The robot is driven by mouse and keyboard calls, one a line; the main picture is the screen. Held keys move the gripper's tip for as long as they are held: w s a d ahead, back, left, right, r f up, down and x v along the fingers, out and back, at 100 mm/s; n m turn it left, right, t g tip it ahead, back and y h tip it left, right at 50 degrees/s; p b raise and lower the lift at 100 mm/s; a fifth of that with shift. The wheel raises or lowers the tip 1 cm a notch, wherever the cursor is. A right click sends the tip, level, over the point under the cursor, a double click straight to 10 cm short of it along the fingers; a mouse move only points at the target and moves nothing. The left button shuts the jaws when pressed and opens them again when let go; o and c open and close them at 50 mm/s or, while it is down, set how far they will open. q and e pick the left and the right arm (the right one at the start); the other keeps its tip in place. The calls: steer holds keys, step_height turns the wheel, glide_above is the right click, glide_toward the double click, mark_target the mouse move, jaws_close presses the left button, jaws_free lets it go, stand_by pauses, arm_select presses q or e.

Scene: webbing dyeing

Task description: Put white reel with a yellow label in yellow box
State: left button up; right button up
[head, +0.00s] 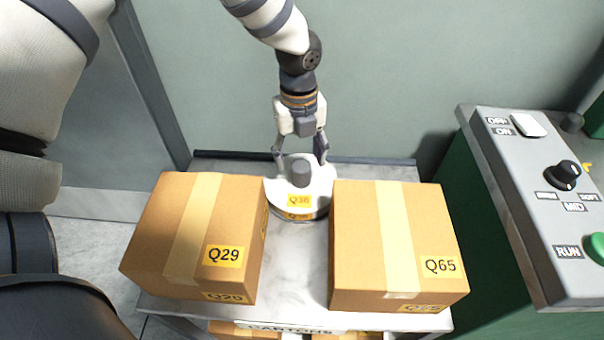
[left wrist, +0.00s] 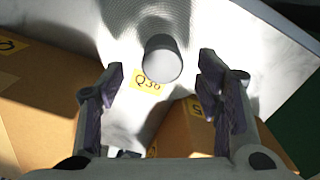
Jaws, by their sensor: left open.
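A white reel (head: 322,199) with a grey hub (head: 300,174) and a yellow label (head: 299,201) reading about Q36 or Q38 stands between two cartons. In the left wrist view the white reel (left wrist: 125,45) fills the upper middle, with its hub (left wrist: 162,58) rising from it. My left gripper (head: 299,153) is open above the reel, pointing down at the hub. In the left wrist view its fingers (left wrist: 163,80) are apart, on either side of the hub, with nothing held. No yellow box is clearly seen; the cartons are brown with yellow labels. My right gripper is not in view.
Carton Q29 (head: 150,225) stands close left of the reel and carton Q65 (head: 355,240) close right. They share a pale marbled surface (head: 297,270) with a narrow clear strip between them. A grey control panel (head: 525,175) stands at the right. A wall is behind.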

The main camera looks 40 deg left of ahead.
mark_target(301, 165)
arm_select(q)
step_height(301, 165, down, 4)
steer(key=shift+w+d+f, duration=0.1)
steer(key=shift+f, duration=0.05)
jaws_close()
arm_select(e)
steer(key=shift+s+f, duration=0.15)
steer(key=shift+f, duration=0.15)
arm_select(q)
step_height(301, 165, up, 18)
steer(key=p, duration=0.2)
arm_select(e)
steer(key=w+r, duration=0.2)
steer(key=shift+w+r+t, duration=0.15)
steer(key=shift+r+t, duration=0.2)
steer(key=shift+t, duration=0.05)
